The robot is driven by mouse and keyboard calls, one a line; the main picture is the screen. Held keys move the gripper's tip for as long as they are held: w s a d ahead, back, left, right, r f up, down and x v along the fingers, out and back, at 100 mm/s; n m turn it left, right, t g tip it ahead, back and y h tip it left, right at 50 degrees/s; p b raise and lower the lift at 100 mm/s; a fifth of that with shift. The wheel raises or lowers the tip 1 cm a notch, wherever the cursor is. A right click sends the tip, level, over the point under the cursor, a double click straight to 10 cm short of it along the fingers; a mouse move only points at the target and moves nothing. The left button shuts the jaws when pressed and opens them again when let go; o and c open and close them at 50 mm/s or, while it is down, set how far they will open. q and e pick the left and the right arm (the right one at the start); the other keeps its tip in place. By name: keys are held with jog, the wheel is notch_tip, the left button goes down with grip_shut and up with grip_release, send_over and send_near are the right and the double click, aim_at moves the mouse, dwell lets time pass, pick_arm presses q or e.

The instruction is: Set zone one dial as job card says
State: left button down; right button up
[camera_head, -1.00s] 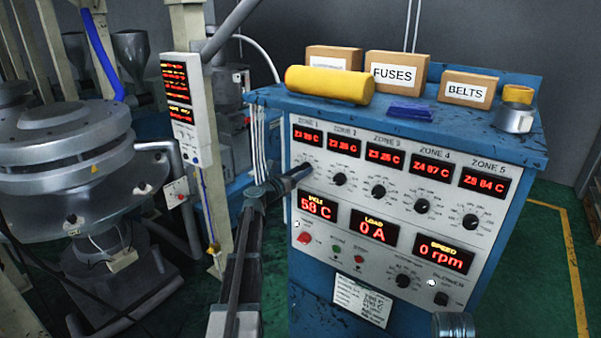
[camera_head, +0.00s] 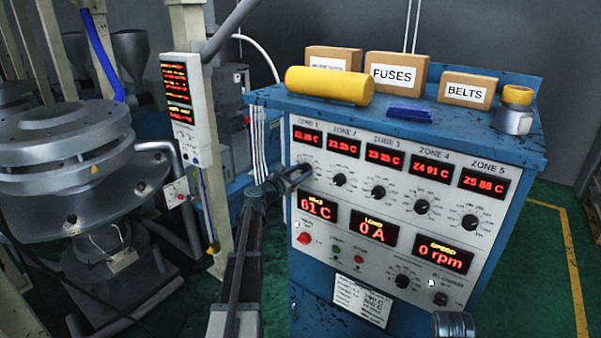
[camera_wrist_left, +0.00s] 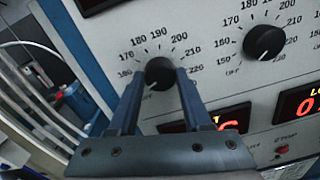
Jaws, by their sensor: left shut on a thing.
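The zone one dial (camera_wrist_left: 160,72) is a black round knob on the pale panel, with a printed scale around it. Its white mark points to the lower left, below the 160. My left gripper (camera_wrist_left: 161,80) is shut on this dial, one finger on each side. In the head view my left gripper (camera_head: 303,172) covers the dial, just under the red ZONE 1 display (camera_head: 307,137). A white card (camera_head: 362,301) with print is on the cabinet's lower front; its writing is too small to read surely.
The zone two dial (camera_wrist_left: 263,42) sits close to the right of my fingers. More dials and red displays fill the panel. Hoses hang left of the cabinet.

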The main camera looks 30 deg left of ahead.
pick_arm(q)
jog(key=m, duration=1.2)
jog(key=shift+d+m, duration=0.15)
jog(key=shift+m, duration=0.15)
jog(key=m, duration=0.6)
jog(key=shift+f+y, duration=0.1)
jog(key=shift+y, duration=0.3)
jog(key=m, duration=0.5)
jog(key=shift+d+m, duration=0.1)
jog(key=shift+m, duration=0.2)
jog(key=shift+s, duration=0.1)
jog(key=shift+c, duration=1.7)
grip_release()
jog(key=s, duration=1.3)
jog(key=shift+s+a, duration=0.35)
jog(key=shift+a, duration=0.05)
